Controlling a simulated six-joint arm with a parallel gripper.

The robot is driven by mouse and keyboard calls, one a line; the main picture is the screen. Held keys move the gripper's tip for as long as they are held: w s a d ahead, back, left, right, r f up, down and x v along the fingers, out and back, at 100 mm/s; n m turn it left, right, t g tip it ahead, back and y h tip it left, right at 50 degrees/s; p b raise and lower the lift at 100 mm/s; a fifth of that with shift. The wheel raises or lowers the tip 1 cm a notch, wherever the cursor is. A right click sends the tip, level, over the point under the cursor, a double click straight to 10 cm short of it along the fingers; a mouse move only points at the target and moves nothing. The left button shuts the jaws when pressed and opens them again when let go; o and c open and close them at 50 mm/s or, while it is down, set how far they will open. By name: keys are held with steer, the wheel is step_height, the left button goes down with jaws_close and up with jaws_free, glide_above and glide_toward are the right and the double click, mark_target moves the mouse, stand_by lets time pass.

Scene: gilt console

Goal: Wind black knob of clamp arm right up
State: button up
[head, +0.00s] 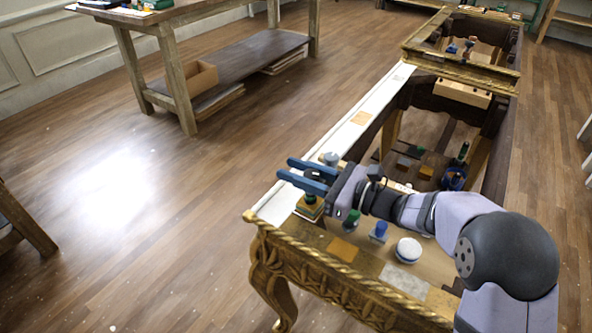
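My gripper (284,167) reaches in from the right over the near left corner of the gilt console (320,272). Its two blue fingers are apart and point left. A small dark round shape (313,174) shows between them, which may be the black knob; I cannot tell whether the fingers touch it. A grey-topped piece (330,158) stands just behind the fingers. A green and gold block (310,207) sits below them, partly covered. The clamp arm itself cannot be made out, hidden by the fingers and wrist.
A green-topped piece (351,219), a blue-topped piece (379,232) and a round white-topped object (408,250) stand close under my arm. The console's open frame holds dark blocks (426,172) and a wooden bar (463,93). A workbench (172,60) stands at upper left; the floor between is clear.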

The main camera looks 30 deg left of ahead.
steer(key=shift+c, duration=1.4)
steer(key=shift+f, duration=0.1)
steer(key=shift+g+b, duration=0.3)
steer(key=shift+b, duration=0.4)
steer(key=n+g+b, duration=0.1)
steer(key=g+b, duration=0.1)
steer(key=b, duration=0.1)
steer(key=s+n+g+h+b, duration=0.1)
steer(key=n+g+b, duration=0.1)
steer(key=b, duration=0.2)
steer(key=shift+d, duration=0.1)
steer(key=o, duration=1.1)
